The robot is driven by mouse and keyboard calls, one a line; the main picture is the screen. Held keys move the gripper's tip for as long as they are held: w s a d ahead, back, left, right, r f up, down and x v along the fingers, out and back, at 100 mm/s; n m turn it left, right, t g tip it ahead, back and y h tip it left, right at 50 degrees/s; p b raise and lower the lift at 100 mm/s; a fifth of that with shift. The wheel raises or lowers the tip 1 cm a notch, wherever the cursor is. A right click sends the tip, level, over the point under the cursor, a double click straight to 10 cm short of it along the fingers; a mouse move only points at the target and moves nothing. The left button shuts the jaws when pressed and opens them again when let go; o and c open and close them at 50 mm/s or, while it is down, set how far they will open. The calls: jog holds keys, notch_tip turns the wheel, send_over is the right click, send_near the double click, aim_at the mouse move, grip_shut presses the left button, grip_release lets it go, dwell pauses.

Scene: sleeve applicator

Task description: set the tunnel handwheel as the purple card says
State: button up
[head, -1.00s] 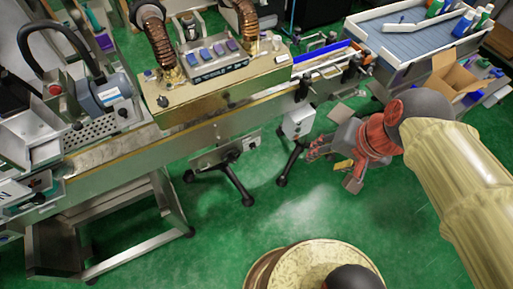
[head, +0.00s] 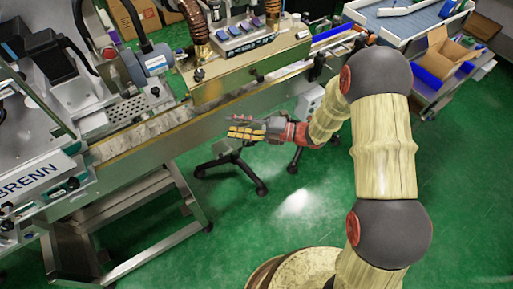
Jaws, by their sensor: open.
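The brass-coloured tunnel (head: 245,78) sits on the conveyor, with corrugated copper hoses rising from its top. A dark panel on it carries several small blue and purple tiles (head: 245,26); I cannot tell whether one is the purple card, and no writing is readable. A small dark knob (head: 198,75) shows at the tunnel's front left; I cannot tell if it is the handwheel. My gripper (head: 236,126) is open and appears empty. It points left, in front of the conveyor's side below the tunnel, apart from the tunnel in the picture.
The conveyor rail (head: 140,134) runs from lower left to upper right. A labelled grey machine (head: 40,175) stands at the left. Black tripod feet (head: 232,172) stand below the gripper. A blue-grey tray table (head: 405,22) and open cardboard box (head: 442,52) are at upper right. Green floor is clear in front.

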jog(key=w+d+f+m+t+h+b, duration=0.1)
jog(key=w+d+f+m+t, duration=0.15)
jog(key=f+m, duration=0.4)
jog(key=w+d+f+m+t, duration=0.1)
jog(key=w+f+m+t, duration=0.3)
jog(key=f+m, duration=0.3)
jog(key=m+t+h+b, duration=0.2)
jog(key=m+t+h, duration=0.4)
jog(key=m, duration=0.5)
send_near(255, 144)
jog(key=w, duration=0.2)
jog(key=shift+g, duration=0.25)
jog(key=b+x, duration=0.1)
jog(key=x, duration=0.6)
jog(key=shift+s+a+r+b, duration=0.15)
jog(key=shift+a+r+b, duration=0.1)
jog(key=shift+a+b, duration=0.15)
jog(key=c, duration=0.3)
jog(key=c, duration=0.8)
jog(key=shift+c, duration=0.3)
jog(key=shift+n, duration=0.55)
